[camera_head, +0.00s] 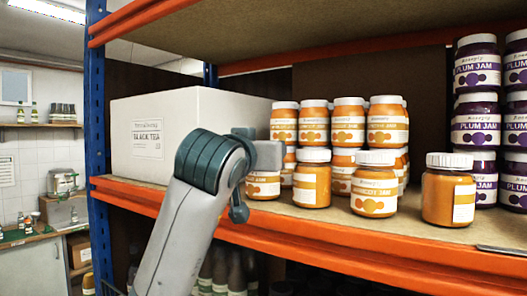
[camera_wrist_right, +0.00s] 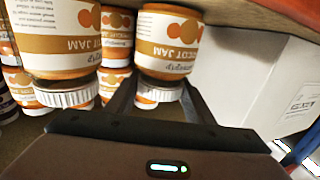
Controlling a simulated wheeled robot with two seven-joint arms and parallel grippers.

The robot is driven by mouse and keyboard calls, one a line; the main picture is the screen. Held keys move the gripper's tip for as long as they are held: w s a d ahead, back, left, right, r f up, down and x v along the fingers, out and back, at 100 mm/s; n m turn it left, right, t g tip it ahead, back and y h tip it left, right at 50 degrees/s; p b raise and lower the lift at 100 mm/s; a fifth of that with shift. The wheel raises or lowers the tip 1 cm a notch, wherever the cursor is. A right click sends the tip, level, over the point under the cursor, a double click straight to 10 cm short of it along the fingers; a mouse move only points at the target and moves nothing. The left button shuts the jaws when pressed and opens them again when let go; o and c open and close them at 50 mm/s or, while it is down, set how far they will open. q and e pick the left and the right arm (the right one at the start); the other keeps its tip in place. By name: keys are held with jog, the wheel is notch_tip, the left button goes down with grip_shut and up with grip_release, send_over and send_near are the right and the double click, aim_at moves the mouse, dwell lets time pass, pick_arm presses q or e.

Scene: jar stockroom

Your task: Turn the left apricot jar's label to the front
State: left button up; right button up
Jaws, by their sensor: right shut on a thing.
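The left apricot jar (camera_head: 263,188) is the leftmost orange jar in the front row, beside the white box. Its lid and upper part are hidden behind my right gripper (camera_head: 268,155) in the head view. In the right wrist view, which is upside down, this jar (camera_wrist_right: 172,45) sits between the two fingers of my right gripper (camera_wrist_right: 158,100), which is shut on it. Part of its label shows there, with "COT JAM" on a brown band and orange dots. The jar looks upright. My left gripper is not in view.
More apricot jars stand close by to the right, one (camera_head: 312,180) right beside the held jar. A front jar (camera_head: 450,190) has its label turned right. Purple plum jars (camera_head: 476,125) stand farther right. The white tea box (camera_head: 150,130) and blue post (camera_head: 95,100) bound the left.

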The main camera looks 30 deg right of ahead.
jog(key=shift+f, duration=0.1)
jog(key=o, duration=1.7)
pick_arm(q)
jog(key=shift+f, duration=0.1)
pick_arm(e)
jog(key=shift+s+a+f+b, duration=0.1)
jog(key=shift+s+a+b, duration=0.25)
jog(key=shift+s+a, duration=0.1)
pick_arm(q)
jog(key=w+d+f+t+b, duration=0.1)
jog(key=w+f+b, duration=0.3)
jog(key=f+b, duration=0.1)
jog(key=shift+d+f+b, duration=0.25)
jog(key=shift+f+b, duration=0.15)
jog(key=shift+b, duration=0.15)
pick_arm(e)
jog(key=v, duration=1.6)
